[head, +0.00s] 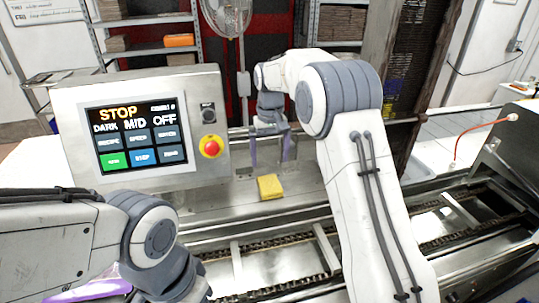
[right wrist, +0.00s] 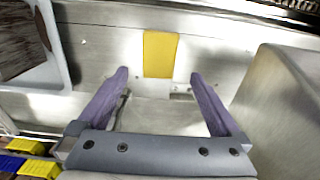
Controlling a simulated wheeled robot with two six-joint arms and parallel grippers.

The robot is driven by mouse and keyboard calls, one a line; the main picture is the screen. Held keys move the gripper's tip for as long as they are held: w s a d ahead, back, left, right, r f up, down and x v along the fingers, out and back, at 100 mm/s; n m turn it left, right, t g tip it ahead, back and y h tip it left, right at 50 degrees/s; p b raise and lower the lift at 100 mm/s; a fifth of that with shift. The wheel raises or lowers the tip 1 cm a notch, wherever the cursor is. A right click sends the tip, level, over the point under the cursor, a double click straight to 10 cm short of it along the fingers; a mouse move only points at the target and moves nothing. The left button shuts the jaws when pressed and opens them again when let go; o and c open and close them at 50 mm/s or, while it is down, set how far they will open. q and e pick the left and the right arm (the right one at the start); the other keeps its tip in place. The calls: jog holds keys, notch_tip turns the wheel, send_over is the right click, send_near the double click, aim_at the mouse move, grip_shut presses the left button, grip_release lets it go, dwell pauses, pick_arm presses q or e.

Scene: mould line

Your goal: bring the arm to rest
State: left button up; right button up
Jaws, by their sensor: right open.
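My right arm reaches forward over the steel line, and its gripper (head: 271,152) hangs with its two purple fingers apart and empty, above the ledge beside the control panel. The right wrist view shows the same open gripper (right wrist: 159,76) with nothing between the fingers. A yellow block (head: 270,187), possibly a sponge, lies on the steel ledge, nearer to me than the right gripper. It also shows in the right wrist view (right wrist: 160,53), beyond the fingertips. My left arm comes in at the lower left and bends down; its gripper is out of the frame.
A control panel (head: 181,162) with a screen reading STOP and a red button (head: 211,147) stands left of the right gripper. A chain conveyor (head: 275,262) runs across in front. A fan (head: 228,17) and shelves are behind. A purple curved thing (head: 88,291) shows at the lower left.

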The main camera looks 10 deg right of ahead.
notch_tip(320, 180, up, 2)
jog(key=shift+s, duration=0.1)
dwell(0.4)
jog(key=s+d+f+t, duration=0.1)
jog(key=s+f, duration=0.4)
jog(key=s, duration=0.7)
jog(key=s+d+f+t, duration=0.15)
jog(key=s+f, duration=0.25)
jog(key=s, duration=0.8)
jog(key=s+a+n+g+y+b, duration=0.1)
jog(key=s+a+n+b, duration=0.5)
jog(key=s+a, duration=0.7)
jog(key=shift+s+a+f+n+g+b, duration=0.25)
jog(key=shift+a+f+n+g+b, duration=0.15)
jog(key=shift+a+f+n+g, duration=0.25)
jog(key=shift+r, duration=0.2)
